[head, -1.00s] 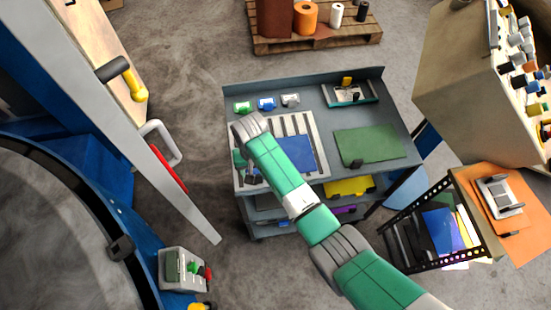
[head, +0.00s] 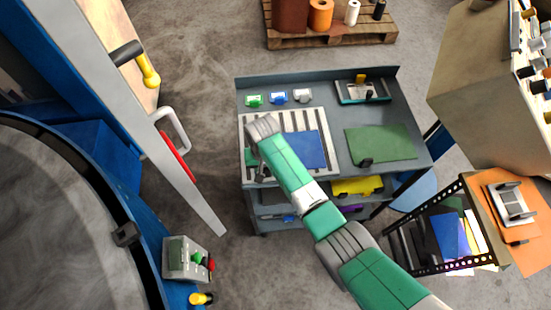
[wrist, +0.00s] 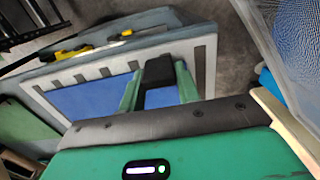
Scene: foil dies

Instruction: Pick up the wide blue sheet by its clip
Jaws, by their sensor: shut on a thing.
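The wide blue sheet (head: 308,150) lies over a pale striped rack (head: 243,135) on the left of the grey bench top. In the wrist view the blue sheet (wrist: 85,98) reaches up to my gripper, with its black clip (wrist: 157,70) between my fingers. My gripper (wrist: 157,84) has one green finger on each side of the clip and is shut on it. In the head view my arm covers part of the sheet and most of the gripper. I cannot tell whether the sheet is raised off the rack.
A green sheet (head: 390,142) with a black clip (head: 366,162) lies on the bench's right. Small green, blue and white items (head: 279,97) and a fixture (head: 362,92) stand along the back. A sheet rack (head: 452,232) is at right, and a control box (head: 184,258) at lower left.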

